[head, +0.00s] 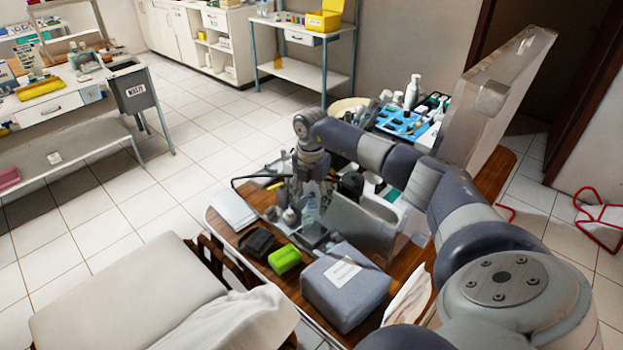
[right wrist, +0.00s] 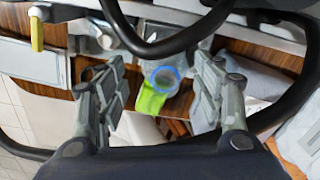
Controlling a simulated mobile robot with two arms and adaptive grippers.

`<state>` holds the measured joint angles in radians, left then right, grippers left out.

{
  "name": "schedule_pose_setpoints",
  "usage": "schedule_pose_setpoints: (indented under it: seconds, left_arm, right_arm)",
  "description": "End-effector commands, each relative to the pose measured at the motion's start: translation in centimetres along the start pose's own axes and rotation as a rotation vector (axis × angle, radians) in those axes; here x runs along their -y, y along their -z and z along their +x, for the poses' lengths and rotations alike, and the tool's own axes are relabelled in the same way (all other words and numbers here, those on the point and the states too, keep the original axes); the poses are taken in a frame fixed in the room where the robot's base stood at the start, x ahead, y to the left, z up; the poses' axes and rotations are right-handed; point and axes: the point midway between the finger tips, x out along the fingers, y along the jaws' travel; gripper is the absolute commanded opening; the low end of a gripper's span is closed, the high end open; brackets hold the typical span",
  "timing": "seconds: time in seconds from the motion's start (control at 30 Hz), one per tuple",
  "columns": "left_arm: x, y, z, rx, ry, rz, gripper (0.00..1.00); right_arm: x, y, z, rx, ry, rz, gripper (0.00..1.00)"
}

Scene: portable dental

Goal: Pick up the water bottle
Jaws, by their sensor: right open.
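The water bottle (head: 311,212) is clear and stands on the wooden table (head: 255,201). In the right wrist view the bottle (right wrist: 165,79) shows its blue ring from above, between the two fingers. My right gripper (head: 313,190) points down at the bottle in the head view and partly covers it. In the wrist view the right gripper (right wrist: 158,82) is open, with a finger on either side of the bottle and gaps to both. The bottle's lower part is hard to see. My left gripper is out of view.
A bright green box (head: 285,259) and a dark case (head: 258,242) lie in front of the bottle. A grey-blue bag (head: 345,287) with a white label sits to the right. Black cables (right wrist: 160,38) cross the wrist view. A padded chair (head: 130,300) stands at the front left.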

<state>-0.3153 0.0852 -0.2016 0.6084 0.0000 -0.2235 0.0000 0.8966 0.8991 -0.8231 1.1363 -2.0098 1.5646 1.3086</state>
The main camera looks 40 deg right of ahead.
Motion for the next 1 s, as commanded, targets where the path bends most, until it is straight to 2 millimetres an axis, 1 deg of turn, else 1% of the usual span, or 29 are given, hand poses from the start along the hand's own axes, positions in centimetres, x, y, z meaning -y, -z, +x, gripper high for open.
schedule_pose_setpoints:
  seconds: [0.17,0.3,0.37,0.5,0.73,0.77,0.8,0.87,0.9,0.93,1.0]
  left_arm:
    - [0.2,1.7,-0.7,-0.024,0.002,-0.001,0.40]
    - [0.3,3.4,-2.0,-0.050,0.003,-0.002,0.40]
    - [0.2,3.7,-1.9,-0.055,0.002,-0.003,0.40]
    - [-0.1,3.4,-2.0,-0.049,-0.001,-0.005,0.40]
    - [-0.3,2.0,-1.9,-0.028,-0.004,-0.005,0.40]
    - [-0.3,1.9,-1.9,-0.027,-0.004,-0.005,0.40]
    - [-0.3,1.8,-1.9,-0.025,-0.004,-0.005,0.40]
    - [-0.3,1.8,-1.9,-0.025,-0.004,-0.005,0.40]
    - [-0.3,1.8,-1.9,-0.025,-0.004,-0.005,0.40]
    - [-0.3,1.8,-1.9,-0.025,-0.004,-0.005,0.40]
    - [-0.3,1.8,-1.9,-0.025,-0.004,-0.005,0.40]
  right_arm:
    - [0.3,0.2,1.2,-0.002,0.002,0.000,0.62]
    - [0.8,0.4,3.3,-0.002,0.004,0.001,0.62]
    - [0.7,0.4,4.3,-0.002,0.002,0.001,0.62]
    - [0.6,0.4,5.5,-0.001,0.000,0.001,0.62]
    - [0.6,0.3,5.6,0.000,-0.001,0.000,0.62]
    - [0.6,0.3,5.6,0.000,-0.001,0.000,0.57]
    - [0.6,0.3,5.6,0.000,-0.001,0.000,0.48]
    - [0.6,0.3,5.6,0.000,-0.001,0.000,0.35]
    - [0.6,0.3,5.6,0.000,0.000,0.000,0.26]
    - [0.6,0.3,5.6,0.000,0.000,0.000,0.24]
    - [0.6,0.3,5.6,0.000,0.000,0.000,0.24]
